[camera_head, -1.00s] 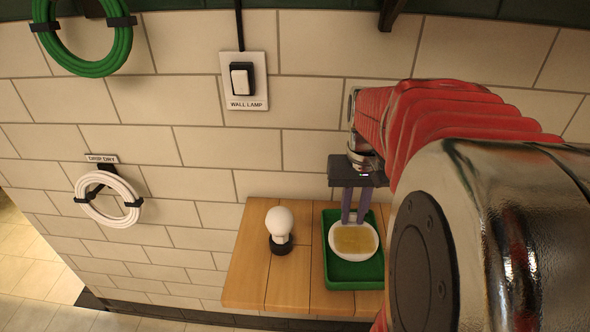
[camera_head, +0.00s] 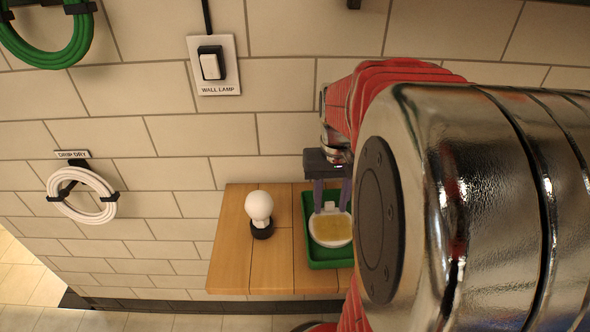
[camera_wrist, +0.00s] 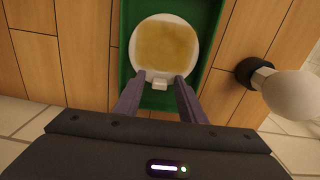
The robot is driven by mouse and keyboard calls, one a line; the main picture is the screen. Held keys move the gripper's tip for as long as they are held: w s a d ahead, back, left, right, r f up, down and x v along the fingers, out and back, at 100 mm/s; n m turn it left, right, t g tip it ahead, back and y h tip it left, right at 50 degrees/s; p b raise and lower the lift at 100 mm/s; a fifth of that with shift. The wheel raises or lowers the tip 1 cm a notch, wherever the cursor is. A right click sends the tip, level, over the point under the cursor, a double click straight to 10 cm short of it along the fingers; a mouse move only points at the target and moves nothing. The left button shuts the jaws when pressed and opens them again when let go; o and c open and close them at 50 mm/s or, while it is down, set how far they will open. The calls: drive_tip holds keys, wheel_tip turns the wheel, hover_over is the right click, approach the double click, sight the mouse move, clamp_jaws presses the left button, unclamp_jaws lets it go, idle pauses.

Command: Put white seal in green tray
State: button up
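The white seal, a round white piece with a tan-yellow face and a small white tab (camera_head: 330,230), lies inside the green tray (camera_head: 326,262). In the wrist view the seal (camera_wrist: 137,45) lies face up in the green tray (camera_wrist: 125,60), its tab toward my gripper. My gripper (camera_head: 332,208) points down at the seal's tab edge. In the wrist view the two fingertips (camera_wrist: 160,77) stand apart on either side of the tab, with a gap on each side. Part of the tray is hidden behind my arm.
The tray sits on a wooden shelf (camera_head: 231,256) beside a white bulb in a dark base (camera_head: 259,208). On the tiled wall are a wall lamp switch (camera_head: 210,66), a white coil (camera_head: 82,196) under a "DRIP DRY" sign, and a green coil (camera_head: 60,58).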

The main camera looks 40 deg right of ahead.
sight(329, 211)
wheel_tip(329, 211, up, 12)
idle(0.8)
idle(0.4)
drive_tip(key=s+a+f+n+t, duration=0.1)
drive_tip(key=a+f+n+t, duration=0.1)
drive_tip(key=a, duration=0.8)
drive_tip(key=s+a+f+n+t, duration=0.1)
drive_tip(key=a+f+n+t, duration=0.1)
drive_tip(key=a, duration=0.9)
drive_tip(key=shift+a+n+t, duration=0.25)
drive_tip(key=shift+n+t, duration=0.55)
drive_tip(key=shift+n, duration=0.3)
drive_tip(key=shift+f, duration=0.1)
